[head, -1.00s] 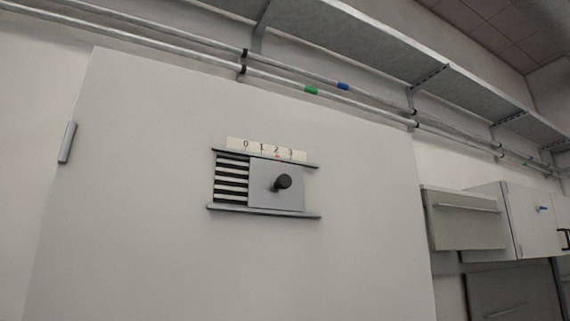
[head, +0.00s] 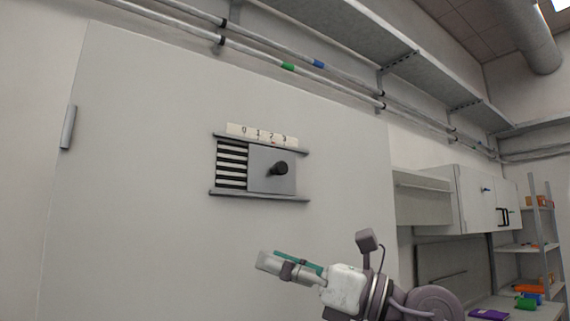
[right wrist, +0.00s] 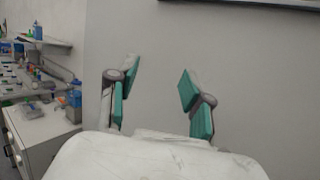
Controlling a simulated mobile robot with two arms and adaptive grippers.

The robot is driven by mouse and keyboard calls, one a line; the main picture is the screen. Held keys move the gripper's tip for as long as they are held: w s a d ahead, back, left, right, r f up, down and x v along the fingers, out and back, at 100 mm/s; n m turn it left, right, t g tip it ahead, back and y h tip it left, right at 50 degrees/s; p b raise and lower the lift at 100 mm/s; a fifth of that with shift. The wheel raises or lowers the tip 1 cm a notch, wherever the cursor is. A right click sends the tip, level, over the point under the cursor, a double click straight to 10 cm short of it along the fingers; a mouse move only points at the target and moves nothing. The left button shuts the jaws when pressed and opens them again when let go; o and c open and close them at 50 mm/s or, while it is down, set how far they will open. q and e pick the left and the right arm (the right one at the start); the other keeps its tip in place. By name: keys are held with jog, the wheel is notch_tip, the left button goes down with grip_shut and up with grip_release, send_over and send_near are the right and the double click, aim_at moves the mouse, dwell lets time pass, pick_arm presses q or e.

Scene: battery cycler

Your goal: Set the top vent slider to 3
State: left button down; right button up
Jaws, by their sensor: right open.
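The top vent is set in a white door panel (head: 120,220). Its grey slider plate (head: 262,184) sits between two rails, with louvre slats (head: 231,165) bare on its left. A dark round knob (head: 280,168) sticks out of the plate. Above is a scale strip (head: 260,134) marked 0 to 3; a small red mark on the plate's top edge stands near the 2. My right gripper (head: 268,260) is below the vent, apart from the knob, and points left. In the right wrist view it is open and empty (right wrist: 160,80), facing the pale panel. My left gripper is not in view.
Pipes (head: 330,90) and a shelf (head: 340,35) run above the panel. Wall cabinets (head: 470,200) and a rack (head: 540,240) with coloured items stand at the right. The panel around the vent is clear. A dark bar (right wrist: 250,3) crosses the wrist view's top edge.

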notch_tip(320, 180, up, 7)
jog(key=s+d+n+t+h, duration=0.2)
jog(key=s+n+h, duration=0.1)
jog(key=h, duration=0.1)
jog(key=t+h, duration=0.6)
send_near(283, 167)
jog(key=p+x, duration=0.6)
jog(key=x, duration=0.2)
jog(key=shift+w+a+r, duration=0.15)
jog(key=shift+w+a, duration=0.05)
jog(key=shift+w, duration=0.1)
jog(key=shift+w+a+p, duration=0.25)
jog(key=shift+w+p, duration=0.1)
grip_shut()
